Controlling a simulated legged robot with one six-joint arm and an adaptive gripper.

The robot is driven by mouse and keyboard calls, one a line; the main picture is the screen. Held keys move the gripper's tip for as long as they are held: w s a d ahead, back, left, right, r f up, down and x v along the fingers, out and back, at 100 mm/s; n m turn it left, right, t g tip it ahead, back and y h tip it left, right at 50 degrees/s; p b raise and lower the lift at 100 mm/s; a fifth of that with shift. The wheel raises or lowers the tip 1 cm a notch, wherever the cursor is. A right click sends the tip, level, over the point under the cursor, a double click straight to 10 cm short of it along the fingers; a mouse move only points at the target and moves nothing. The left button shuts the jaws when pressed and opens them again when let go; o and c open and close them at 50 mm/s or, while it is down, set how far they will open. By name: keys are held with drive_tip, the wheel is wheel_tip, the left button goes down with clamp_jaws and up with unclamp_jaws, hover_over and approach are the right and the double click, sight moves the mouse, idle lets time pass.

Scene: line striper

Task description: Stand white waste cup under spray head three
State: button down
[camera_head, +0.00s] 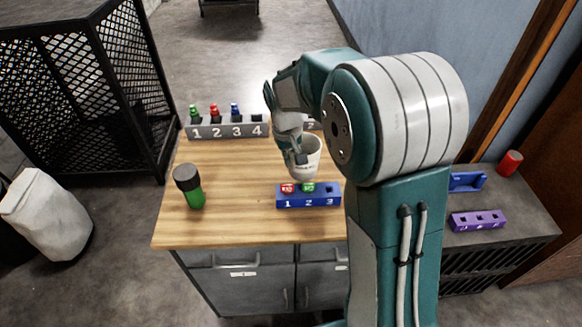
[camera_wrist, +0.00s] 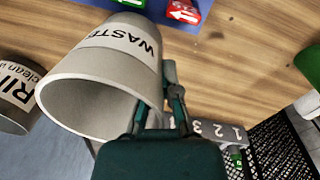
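The white waste cup (camera_head: 307,158) is just behind the blue numbered block (camera_head: 308,202) in the head view. In the wrist view the cup (camera_wrist: 100,72) shows its WASTE label and its open mouth faces the camera. My gripper (camera_head: 295,155) is at the cup's side, and its fingers (camera_wrist: 165,105) appear closed on the cup's wall near the rim. I cannot tell whether the cup's base touches the table. The blue block has a red spray head (camera_head: 288,188) at one and a green spray head (camera_head: 309,187) at two; position three looks empty.
A grey numbered rack (camera_head: 227,130) with small coloured bottles stands at the back left. A green bottle with a dark cap (camera_head: 188,188) stands at the left. A rinse cup (camera_wrist: 15,95) shows in the wrist view. A purple block (camera_head: 478,220) is on the side bench. The table's front left is clear.

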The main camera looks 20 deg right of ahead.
drive_tip(key=w+f, duration=0.1)
drive_tip(key=w+d+f, duration=0.1)
drive_tip(key=f, duration=0.1)
drive_tip(key=shift+w+f, duration=0.1)
drive_tip(key=shift+w, duration=0.1)
drive_tip(key=shift+a+f, duration=0.1)
drive_tip(key=shift+f, duration=1.3)
drive_tip(key=c, duration=0.8)
unclamp_jaws()
drive_tip(key=shift+f, duration=0.1)
